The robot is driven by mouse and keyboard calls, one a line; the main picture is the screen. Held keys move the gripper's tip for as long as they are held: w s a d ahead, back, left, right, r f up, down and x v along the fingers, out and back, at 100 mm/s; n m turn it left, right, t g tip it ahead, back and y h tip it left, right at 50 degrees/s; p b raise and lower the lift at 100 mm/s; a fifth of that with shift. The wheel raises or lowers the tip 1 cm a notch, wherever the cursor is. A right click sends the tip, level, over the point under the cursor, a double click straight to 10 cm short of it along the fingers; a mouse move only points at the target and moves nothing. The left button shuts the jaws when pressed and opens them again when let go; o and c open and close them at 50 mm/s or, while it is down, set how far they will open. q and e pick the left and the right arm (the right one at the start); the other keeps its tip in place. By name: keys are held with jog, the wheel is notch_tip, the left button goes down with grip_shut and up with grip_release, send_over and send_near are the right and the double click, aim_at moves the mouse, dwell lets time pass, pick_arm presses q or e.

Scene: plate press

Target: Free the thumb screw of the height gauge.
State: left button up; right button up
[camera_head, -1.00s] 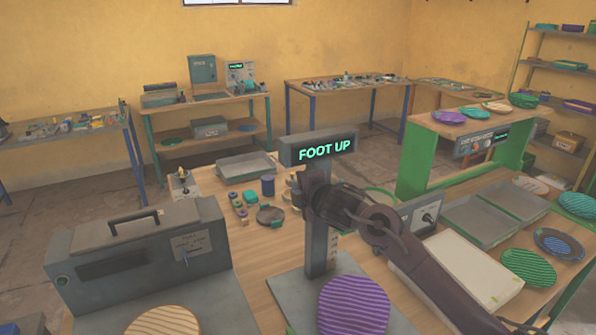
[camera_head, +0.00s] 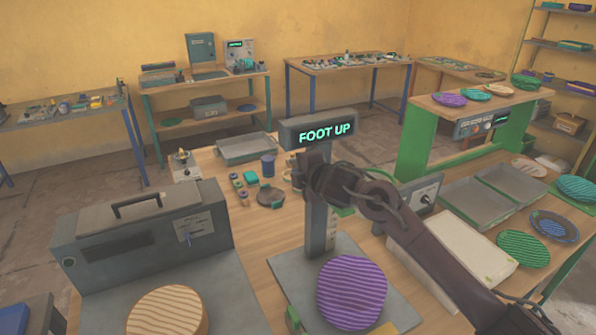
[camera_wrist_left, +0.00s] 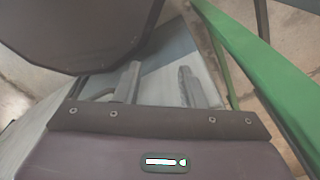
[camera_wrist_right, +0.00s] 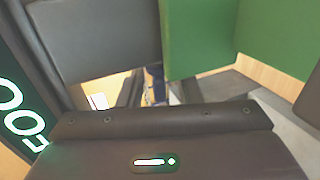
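The height gauge (camera_head: 320,205) stands on the bench as a grey post on a plate, topped by a display (camera_head: 318,131) reading FOOT UP. I cannot make out its thumb screw; my right arm covers part of the post. My right gripper (camera_wrist_right: 156,88) is at the upper post, just below the display, its fingertips hidden in the head view. In the right wrist view its fingers are apart, with the lit display close at left; I see nothing clearly gripped. My left gripper (camera_wrist_left: 158,82) is open and empty, outside the head view, above a pale blue-grey surface.
A purple ribbed plate (camera_head: 352,292) lies at the gauge's foot. A grey box with a handle (camera_head: 145,235) stands at left, with a tan ribbed disc (camera_head: 153,315) before it. Grey trays (camera_head: 475,205) and a green rack (camera_head: 425,155) are at right. Small parts crowd behind the gauge.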

jog(key=b+v, duration=0.1)
jog(key=v, duration=0.6)
jog(key=shift+s+b, duration=0.3)
jog(key=shift+b, duration=0.1)
jog(key=shift+d+r, duration=0.1)
